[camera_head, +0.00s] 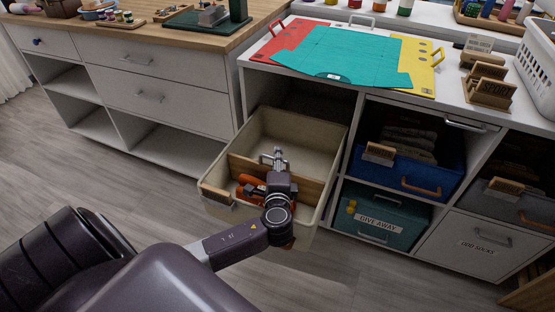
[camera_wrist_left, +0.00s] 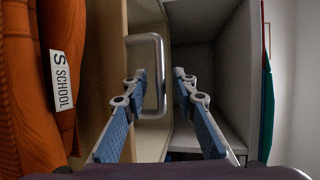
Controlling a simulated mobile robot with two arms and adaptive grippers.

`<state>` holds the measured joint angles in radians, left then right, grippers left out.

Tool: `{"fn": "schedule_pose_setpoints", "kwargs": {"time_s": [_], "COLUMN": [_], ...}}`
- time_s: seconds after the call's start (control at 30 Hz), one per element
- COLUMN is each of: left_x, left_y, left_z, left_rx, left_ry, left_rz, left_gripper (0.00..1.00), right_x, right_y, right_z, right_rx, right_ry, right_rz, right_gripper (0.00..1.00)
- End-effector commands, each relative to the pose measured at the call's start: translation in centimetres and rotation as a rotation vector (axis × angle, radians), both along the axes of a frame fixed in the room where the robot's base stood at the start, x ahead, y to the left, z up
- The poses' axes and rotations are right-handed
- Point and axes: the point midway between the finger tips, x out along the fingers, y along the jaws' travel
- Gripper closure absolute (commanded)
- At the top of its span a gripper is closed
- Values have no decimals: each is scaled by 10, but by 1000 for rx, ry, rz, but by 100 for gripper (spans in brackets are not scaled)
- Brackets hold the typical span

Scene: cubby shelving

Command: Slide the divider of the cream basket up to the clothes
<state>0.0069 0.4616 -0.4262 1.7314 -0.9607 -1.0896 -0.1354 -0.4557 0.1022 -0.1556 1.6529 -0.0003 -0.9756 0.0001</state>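The cream basket (camera_head: 295,130) is pulled out of its cubby in the head view. A wooden divider (camera_head: 312,188) stands across it, with a metal loop handle on its far side; divider (camera_wrist_left: 108,70) and handle (camera_wrist_left: 160,75) also show in the left wrist view. Orange clothes (camera_head: 250,182) lie on the near side of the divider; the left wrist view shows them (camera_wrist_left: 25,80) with a SCHOOL tag. A gap between clothes and divider is hard to judge. My left gripper (camera_wrist_left: 160,75) is open, its fingers appearing on either side of the handle's bar. My right gripper is not in view.
The basket's back part is empty. On the counter above lies a teal folding board (camera_head: 345,55). To the right are a blue bin (camera_head: 420,178), a GIVE AWAY bin (camera_head: 380,222) and an ODD SOCKS drawer (camera_head: 480,245). A white basket (camera_head: 537,70) stands on the counter.

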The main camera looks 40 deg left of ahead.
Motion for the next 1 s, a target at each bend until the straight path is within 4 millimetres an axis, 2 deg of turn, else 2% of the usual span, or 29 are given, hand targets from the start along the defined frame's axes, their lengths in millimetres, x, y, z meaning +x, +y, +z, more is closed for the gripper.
{"fn": "schedule_pose_setpoints", "kwargs": {"time_s": [0.23, 0.5, 0.7, 1.0], "left_x": [-13, -58, -84, -95], "left_y": [-10, -43, -63, -70], "left_z": [2, 12, 18, 22], "left_rx": [-2, -4, -3, 0], "left_ry": [0, 2, 2, 0], "left_rz": [-1, 0, -1, 0], "left_gripper": [74, 74, 74, 74], "right_x": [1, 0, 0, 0], "right_y": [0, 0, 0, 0], "right_z": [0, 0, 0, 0], "right_rx": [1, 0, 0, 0], "right_ry": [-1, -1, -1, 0], "right_rz": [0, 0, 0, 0], "right_gripper": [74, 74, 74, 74]}}
